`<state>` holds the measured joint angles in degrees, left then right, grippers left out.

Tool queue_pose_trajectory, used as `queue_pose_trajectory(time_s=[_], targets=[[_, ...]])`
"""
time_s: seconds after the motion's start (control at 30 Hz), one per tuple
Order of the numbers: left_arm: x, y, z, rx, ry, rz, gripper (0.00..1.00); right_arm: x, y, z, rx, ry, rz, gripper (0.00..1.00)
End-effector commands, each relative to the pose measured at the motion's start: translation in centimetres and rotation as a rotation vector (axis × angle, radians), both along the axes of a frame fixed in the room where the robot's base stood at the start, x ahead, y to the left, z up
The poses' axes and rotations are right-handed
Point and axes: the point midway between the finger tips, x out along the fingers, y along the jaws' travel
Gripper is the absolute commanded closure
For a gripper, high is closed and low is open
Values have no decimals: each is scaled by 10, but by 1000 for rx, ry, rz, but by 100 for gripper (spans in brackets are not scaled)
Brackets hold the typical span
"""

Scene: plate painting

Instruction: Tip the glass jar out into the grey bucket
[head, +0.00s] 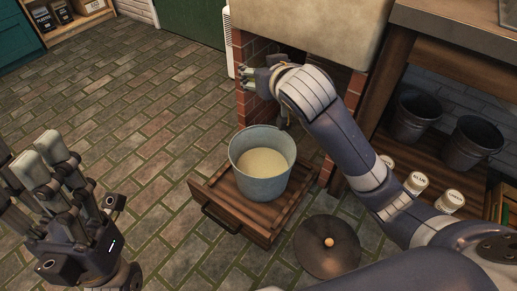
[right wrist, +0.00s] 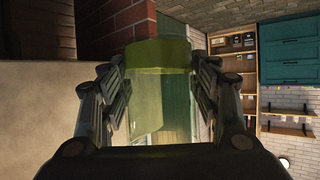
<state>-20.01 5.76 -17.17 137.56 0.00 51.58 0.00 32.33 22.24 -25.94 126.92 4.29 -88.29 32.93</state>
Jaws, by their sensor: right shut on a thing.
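The grey bucket (head: 249,180) stands upright in the head view, with pale cream contents (head: 264,162) inside. My right gripper (head: 250,76) is shut on the glass jar, above and behind the bucket in the picture, beside the brickwork. In the head view only small greenish bits of the jar show past the fingers. In the right wrist view the clear jar (right wrist: 147,104) sits between both fingers, with a yellow-green band (right wrist: 160,53) across its upper end there. My left gripper (head: 38,157) is at the left, apart from everything; its finger gap is unclear.
The bucket stands on a low wooden platform (head: 228,211) with a dark handle. A round dark lid (head: 327,247) with a knob lies on the floor right of it. Brickwork (head: 247,104) rises behind. Dark buckets (head: 413,116) and labelled jars (head: 416,183) stand at right. Floor at left is clear.

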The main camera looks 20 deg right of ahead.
Motion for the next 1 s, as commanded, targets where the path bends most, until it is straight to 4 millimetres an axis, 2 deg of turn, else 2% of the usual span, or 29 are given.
queue_pose_trajectory(time_s=[0.2, 0.5, 0.77, 1.0], targets=[[0, 0, 2, 0, 1, 0, 54, 48, 9, -29, -4, 1, 11, 74], [0, 0, 4, 0, 2, -1, 54, 102, 14, -80, -4, 0, 34, 74], [1, 0, 6, 0, 2, -1, 54, 138, 9, -132, -5, -1, 60, 74], [1, 0, 8, 1, 3, -1, 54, 161, -7, -183, -5, 0, 88, 74]])
